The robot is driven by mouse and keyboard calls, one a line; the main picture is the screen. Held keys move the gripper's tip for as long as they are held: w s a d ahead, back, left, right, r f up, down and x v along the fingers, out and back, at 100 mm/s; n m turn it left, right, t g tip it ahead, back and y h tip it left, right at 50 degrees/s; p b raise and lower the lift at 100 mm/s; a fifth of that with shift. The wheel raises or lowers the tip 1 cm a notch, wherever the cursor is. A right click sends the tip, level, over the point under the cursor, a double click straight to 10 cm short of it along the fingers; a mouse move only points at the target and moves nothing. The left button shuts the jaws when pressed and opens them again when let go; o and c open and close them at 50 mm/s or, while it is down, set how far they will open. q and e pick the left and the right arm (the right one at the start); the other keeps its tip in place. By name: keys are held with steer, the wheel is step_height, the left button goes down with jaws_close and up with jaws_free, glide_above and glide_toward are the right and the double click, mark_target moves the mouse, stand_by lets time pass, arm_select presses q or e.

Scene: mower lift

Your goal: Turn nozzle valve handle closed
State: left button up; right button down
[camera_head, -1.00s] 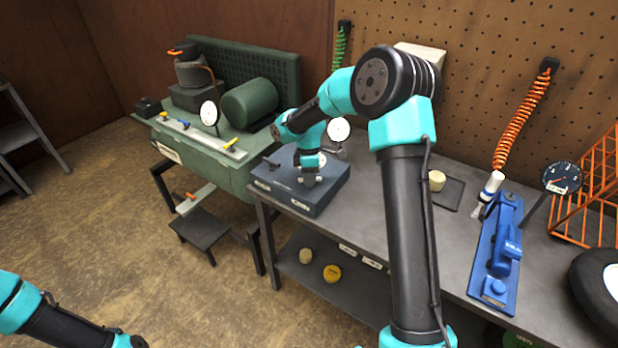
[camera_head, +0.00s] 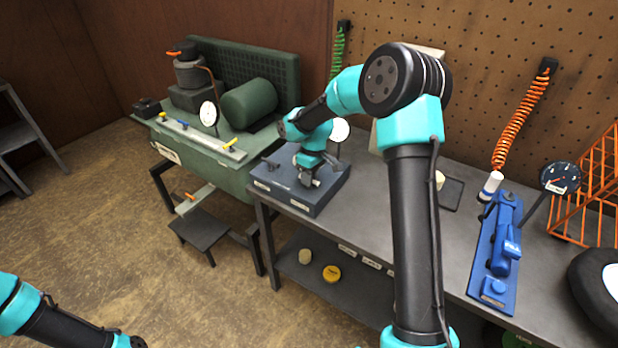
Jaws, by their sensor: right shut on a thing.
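My right gripper (camera_head: 309,180) reaches down onto the top of the blue-grey box (camera_head: 318,206) at the left end of the workbench. It is shut on a small part there, which I take to be the nozzle valve handle. The gripper and wrist hide most of the handle, so its angle cannot be read. A white dial gauge (camera_head: 340,131) stands behind the wrist. My left arm shows only at the bottom left corner, and its gripper is outside the picture.
A green tank machine (camera_head: 210,165) stands left of the bench. Right of my right arm are a blue pump tool (camera_head: 508,245), an orange coiled hose (camera_head: 520,115), a dark gauge (camera_head: 560,177) and a wheel (camera_head: 600,285). Bench surface (camera_head: 462,225) is bare before the pump.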

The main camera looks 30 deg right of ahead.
stand_by(0.4)
steer(key=c, duration=1.1)
jaws_free()
steer(key=w+d+r, duration=0.1)
steer(key=d+r, duration=0.2)
steer(key=r, duration=1.4)
steer(key=shift+w, duration=0.2)
